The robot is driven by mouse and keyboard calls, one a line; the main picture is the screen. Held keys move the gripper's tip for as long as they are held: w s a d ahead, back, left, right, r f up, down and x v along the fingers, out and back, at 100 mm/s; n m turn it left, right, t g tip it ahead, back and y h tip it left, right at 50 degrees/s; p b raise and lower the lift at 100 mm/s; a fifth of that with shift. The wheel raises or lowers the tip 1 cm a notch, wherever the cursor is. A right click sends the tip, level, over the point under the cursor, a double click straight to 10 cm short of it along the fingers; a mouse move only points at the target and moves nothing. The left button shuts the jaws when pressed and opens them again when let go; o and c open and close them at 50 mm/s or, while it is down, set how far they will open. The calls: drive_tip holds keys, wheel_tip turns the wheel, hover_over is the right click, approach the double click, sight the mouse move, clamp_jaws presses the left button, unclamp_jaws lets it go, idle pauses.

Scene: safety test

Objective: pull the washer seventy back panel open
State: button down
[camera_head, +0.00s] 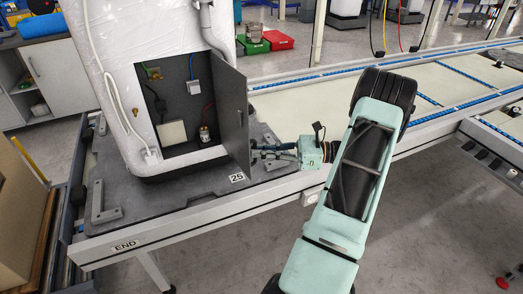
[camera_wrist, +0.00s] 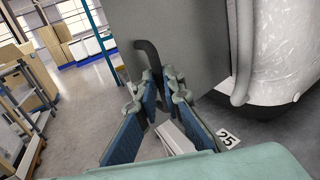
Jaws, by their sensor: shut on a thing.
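The washer (camera_head: 165,60) is a tall white, plastic-wrapped body on a dark base plate. Its grey back panel (camera_head: 235,118) stands swung out on the right side of the opening, which shows wires, a blue box and a small jar inside. My gripper (camera_head: 262,153) is at the outer face of the panel, low down. In the wrist view the panel (camera_wrist: 185,40) fills the upper middle, and its dark curved handle (camera_wrist: 148,52) runs down between my blue-padded fingers (camera_wrist: 157,92). The gripper is shut on the handle; the exact contact is partly hidden.
The dark base plate (camera_head: 110,225) sits on a conveyor end marked END, with a "25" label (camera_head: 237,178) near the panel. Conveyor rails (camera_head: 400,66) extend to the back right. A cardboard box (camera_head: 22,215) stands at the left.

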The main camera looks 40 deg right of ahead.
drive_tip(key=shift+w+r, duration=0.25)
drive_tip(key=shift+w, duration=0.25)
drive_tip(key=c, duration=2)
unclamp_jaws()
drive_tip(key=shift+w+a+f, duration=0.1)
drive_tip(key=shift+w+f, duration=0.1)
drive_tip(key=shift+c, duration=0.2)
drive_tip(key=shift+s, duration=0.15)
drive_tip(key=v, duration=1.2)
